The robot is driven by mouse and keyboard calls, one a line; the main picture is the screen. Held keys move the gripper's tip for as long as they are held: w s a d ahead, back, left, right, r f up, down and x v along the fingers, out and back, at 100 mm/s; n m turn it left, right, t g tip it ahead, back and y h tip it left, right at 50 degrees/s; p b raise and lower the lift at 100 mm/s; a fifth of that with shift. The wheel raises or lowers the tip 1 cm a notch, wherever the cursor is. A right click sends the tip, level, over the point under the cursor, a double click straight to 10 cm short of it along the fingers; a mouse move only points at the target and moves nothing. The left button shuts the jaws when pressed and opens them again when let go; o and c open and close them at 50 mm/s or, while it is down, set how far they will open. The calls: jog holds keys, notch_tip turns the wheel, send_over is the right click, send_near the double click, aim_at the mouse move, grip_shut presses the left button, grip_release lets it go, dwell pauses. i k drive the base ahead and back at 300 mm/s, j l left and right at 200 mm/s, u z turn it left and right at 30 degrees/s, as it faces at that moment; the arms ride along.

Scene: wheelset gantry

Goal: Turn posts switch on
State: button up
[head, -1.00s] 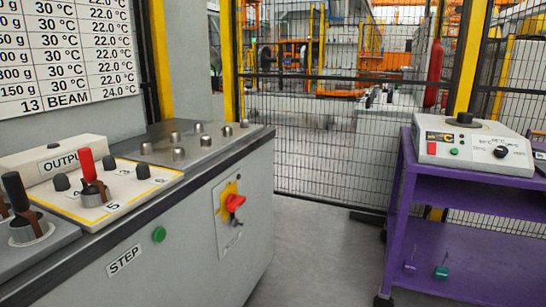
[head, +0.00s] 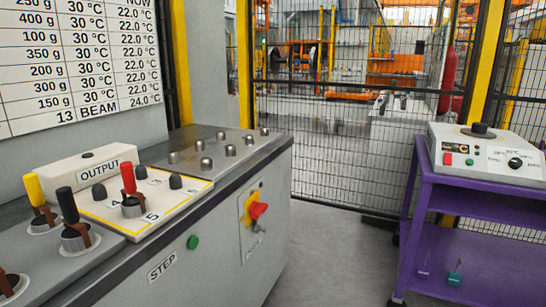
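No switch labelled posts can be read in the head view. On the sloped grey console (head: 110,262) stand a yellow-handled lever (head: 35,190), a black-handled lever (head: 67,206) and a red-handled lever (head: 129,180), all roughly upright. The red one stands on a white, yellow-edged panel (head: 165,203) with several dark knobs and printed numbers, beside a white OUTPUT box (head: 75,177). A red rotary handle (head: 258,210) on a yellow plate is on the console's front side. My gripper is not in view.
A green button (head: 193,242) and a STEP label (head: 162,266) are on the console front. A purple cart (head: 470,195) with a white heater-like device (head: 485,152) stands right. Mesh fencing (head: 340,150) closes the back. The grey floor (head: 335,262) between is clear.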

aim_at(257, 210)
jog(key=k+j+u, duration=0.15)
jog(key=i+l+u, duration=0.1)
jog(key=i+u, duration=0.3)
jog(key=i+l+u, duration=0.35)
jog(key=i, duration=0.25)
